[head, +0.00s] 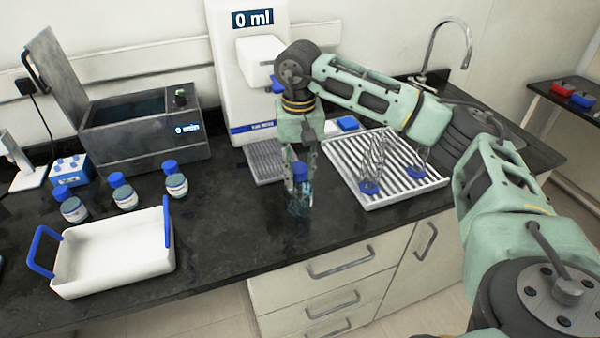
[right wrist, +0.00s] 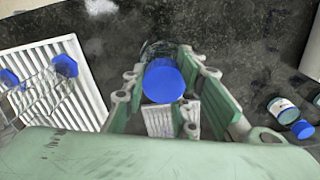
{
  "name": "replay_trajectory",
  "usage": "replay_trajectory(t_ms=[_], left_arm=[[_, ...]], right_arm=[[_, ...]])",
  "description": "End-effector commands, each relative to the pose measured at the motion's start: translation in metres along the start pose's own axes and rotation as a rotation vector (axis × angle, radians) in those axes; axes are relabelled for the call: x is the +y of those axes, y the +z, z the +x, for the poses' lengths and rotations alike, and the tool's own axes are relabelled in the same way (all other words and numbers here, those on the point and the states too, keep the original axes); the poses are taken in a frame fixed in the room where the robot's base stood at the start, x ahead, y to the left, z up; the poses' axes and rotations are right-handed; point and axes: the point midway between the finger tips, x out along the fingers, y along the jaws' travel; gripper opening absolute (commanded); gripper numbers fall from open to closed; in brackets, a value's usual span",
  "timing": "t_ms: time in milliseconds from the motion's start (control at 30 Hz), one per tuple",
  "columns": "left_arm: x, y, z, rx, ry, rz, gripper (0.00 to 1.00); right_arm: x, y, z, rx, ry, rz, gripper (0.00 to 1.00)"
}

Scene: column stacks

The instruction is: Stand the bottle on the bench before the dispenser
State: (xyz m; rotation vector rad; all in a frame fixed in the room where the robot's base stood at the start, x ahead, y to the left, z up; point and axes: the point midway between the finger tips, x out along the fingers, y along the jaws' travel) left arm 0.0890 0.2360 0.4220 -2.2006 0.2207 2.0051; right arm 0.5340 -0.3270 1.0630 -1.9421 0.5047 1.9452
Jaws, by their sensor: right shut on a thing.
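A clear glass bottle (head: 299,203) with a blue cap is held upright by my right gripper (head: 301,168), in front of the dispenser (head: 258,85). The gripper is shut around it near the cap. In the right wrist view the blue cap (right wrist: 163,82) lies between the fingers, with the glass mostly hidden below it. The bottle's base is at or close to the black bench (head: 235,220); I cannot tell if it touches. The dispenser is tall and white, reads 0 ml and has a grey grille tray (head: 262,160) at its foot. My left gripper is out of view.
A ribbed white drain rack (head: 405,190) with blue-capped glassware stands to the right. A white tray with blue handles (head: 112,255), several small blue-capped jars (head: 123,192) and a grey water bath (head: 145,137) stand to the left. Bench left of the bottle is clear.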

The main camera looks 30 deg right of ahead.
Motion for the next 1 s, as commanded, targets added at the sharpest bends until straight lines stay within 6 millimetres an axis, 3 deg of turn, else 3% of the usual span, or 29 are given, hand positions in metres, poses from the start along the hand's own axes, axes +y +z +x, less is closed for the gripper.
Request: replay_trajectory(t_ms=[200, 567, 600, 800, 1000], left_arm=[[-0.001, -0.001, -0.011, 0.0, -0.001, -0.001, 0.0], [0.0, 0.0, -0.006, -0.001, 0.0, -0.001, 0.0], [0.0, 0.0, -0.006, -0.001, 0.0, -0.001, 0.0], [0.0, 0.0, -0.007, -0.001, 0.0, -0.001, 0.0], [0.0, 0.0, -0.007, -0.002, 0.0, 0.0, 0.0]], right_arm=[[0.001, 0.001, 0.023, 0.0, 0.0, 0.0, 0.0], [0.0, 0.001, 0.029, 0.001, -0.001, 0.0, 0.0], [0.0, 0.001, 0.03, 0.0, 0.0, 0.0, 0.27], [0.0, 0.001, 0.029, -0.001, 0.001, 0.0, 0.45], [0.0, 0.001, 0.029, -0.001, 0.001, 0.0, 0.45]])
